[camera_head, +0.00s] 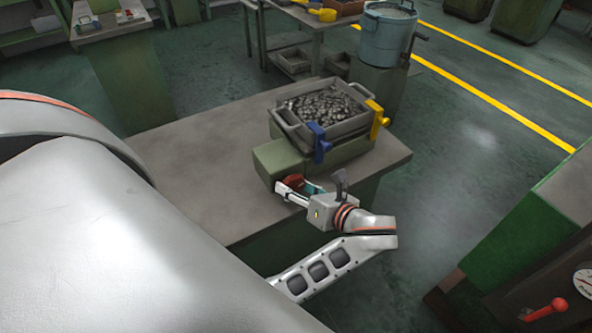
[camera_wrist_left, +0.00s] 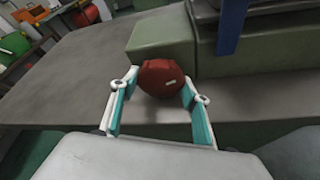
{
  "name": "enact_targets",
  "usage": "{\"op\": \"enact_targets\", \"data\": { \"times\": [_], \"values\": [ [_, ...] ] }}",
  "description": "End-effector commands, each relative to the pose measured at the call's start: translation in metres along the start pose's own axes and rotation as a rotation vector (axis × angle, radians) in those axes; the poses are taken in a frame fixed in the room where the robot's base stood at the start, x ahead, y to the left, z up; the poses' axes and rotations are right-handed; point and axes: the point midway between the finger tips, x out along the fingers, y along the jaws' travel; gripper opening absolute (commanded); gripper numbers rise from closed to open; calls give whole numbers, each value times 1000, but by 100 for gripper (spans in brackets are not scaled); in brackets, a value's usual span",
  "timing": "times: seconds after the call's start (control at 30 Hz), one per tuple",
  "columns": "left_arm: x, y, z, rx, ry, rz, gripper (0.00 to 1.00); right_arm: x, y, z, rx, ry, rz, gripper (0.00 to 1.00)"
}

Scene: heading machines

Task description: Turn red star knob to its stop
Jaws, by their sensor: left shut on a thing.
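In the head view only a bit of the red knob (camera_head: 293,181) shows, partly hidden by my gripper. My left gripper (camera_wrist_left: 160,86) has one finger on each side of the knob and is shut on it. In the head view my left gripper (camera_head: 297,190) reaches the knob at the near side of the green block. My right gripper is not in view.
A metal tray of small dark parts (camera_head: 325,104) stands on the block, with a blue clamp (camera_head: 319,142) and a yellow clamp (camera_head: 378,118) at its sides. The grey table top (camera_head: 205,165) is bare to the left. A green machine with a red lever (camera_head: 545,309) stands at right.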

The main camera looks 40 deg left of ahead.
Motion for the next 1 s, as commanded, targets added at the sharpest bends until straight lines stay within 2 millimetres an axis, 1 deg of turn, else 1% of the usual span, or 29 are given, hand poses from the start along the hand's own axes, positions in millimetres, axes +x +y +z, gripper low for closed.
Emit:
{"op": "enact_targets", "data": {
  "times": [0.27,0.3,0.33,0.77,0.87,1.0],
  "values": [
    [1,1,1,-2,-2,3,25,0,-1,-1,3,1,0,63],
    [1,1,1,-2,-2,3,56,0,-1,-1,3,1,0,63],
    [1,1,1,-2,-2,3,63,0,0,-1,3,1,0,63],
    [0,1,1,-25,-2,-10,63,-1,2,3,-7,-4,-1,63],
    [1,1,0,-82,-4,-34,63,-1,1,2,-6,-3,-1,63],
    [1,2,0,-214,-9,-90,63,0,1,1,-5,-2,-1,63]
  ]
}}
